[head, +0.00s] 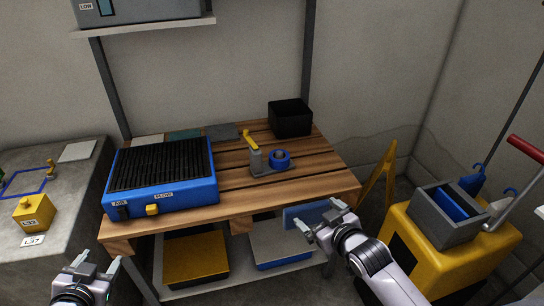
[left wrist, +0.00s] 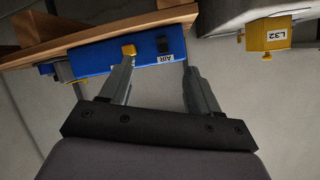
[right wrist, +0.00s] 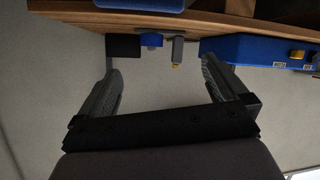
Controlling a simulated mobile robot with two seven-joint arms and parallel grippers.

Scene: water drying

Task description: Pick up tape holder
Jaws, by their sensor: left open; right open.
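The tape holder (head: 256,162) is a small grey stand with a yellow handle on top and a blue tape roll (head: 280,159) at its right side. It stands on the slatted wooden table, right of the middle. In the right wrist view the grey stand (right wrist: 178,50) and blue roll (right wrist: 151,40) show small beyond the tabletop edge. My right gripper (head: 320,214) is open and empty, in front of the table's front edge and to the right of the holder. My left gripper (head: 97,265) is open and empty at the lower left, well away from the holder.
A blue box with a black grille (head: 160,165) fills the table's left side. A black bin (head: 291,117) stands behind the holder. Trays (head: 196,257) lie on the lower shelf. A yellow mop bucket (head: 450,250) is at right. A concrete counter (head: 80,190) is at left.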

